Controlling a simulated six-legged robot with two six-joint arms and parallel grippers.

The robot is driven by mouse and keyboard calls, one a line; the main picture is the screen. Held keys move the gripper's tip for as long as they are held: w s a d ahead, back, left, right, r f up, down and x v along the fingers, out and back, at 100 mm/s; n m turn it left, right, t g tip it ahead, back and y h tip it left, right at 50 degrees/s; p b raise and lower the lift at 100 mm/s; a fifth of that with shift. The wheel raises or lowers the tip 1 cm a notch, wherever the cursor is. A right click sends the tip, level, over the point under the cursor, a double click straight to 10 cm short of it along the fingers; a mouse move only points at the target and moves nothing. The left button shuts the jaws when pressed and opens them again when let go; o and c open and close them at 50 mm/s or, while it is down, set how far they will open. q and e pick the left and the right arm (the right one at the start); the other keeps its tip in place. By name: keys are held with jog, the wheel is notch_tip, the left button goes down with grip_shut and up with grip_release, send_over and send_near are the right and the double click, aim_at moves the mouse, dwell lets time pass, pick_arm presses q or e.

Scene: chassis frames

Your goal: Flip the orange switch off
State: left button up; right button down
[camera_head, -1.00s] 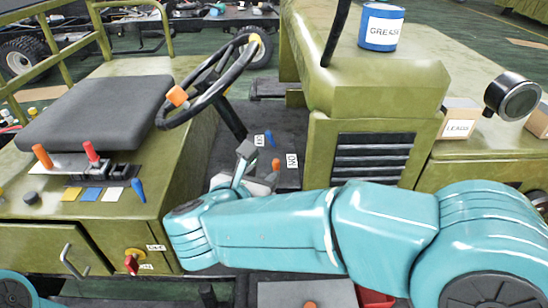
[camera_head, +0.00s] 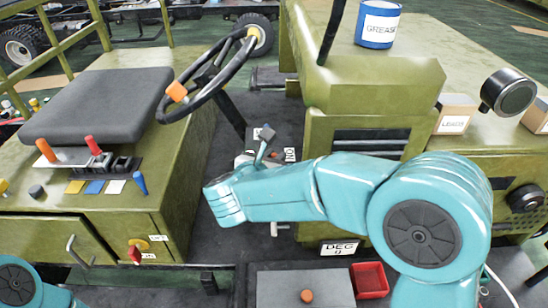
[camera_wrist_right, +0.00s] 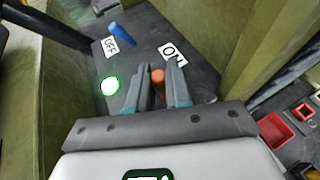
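The orange switch (camera_wrist_right: 158,80) shows in the right wrist view as a short lever on the dark floor panel, near the ON label (camera_wrist_right: 172,54). The two grey fingers of my right gripper (camera_wrist_right: 157,90) stand apart, one on each side of it. I cannot tell whether either finger touches it. In the head view my right gripper (camera_head: 262,155) is low beside the vehicle's floor panel and hides the orange switch. The OFF label (camera_wrist_right: 111,45) lies farther left in the wrist view. My left gripper is not in view; only part of that arm shows at lower left.
A blue switch (camera_wrist_right: 122,33) stands beside the OFF label. A white button (camera_wrist_right: 110,86) with a green ring is left of the fingers. The steering wheel (camera_head: 207,82) and green bodywork (camera_head: 370,100) are close around the arm. A red bin (camera_head: 370,280) sits at lower right.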

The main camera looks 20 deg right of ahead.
jog(key=n+h+b, duration=0.1)
jog(key=b, duration=0.1)
jog(key=a+f+n+h+b, duration=0.1)
jog(key=b, duration=0.2)
jog(key=shift+w+a, duration=0.1)
jog(key=shift+w, duration=0.1)
jog(key=shift+r+n+b, duration=0.25)
jog(key=shift+n+b, duration=0.1)
jog(key=shift+n, duration=0.05)
jog(key=c, duration=1.1)
grip_release()
jog(key=shift+w, duration=0.2)
jog(key=shift+s, duration=0.1)
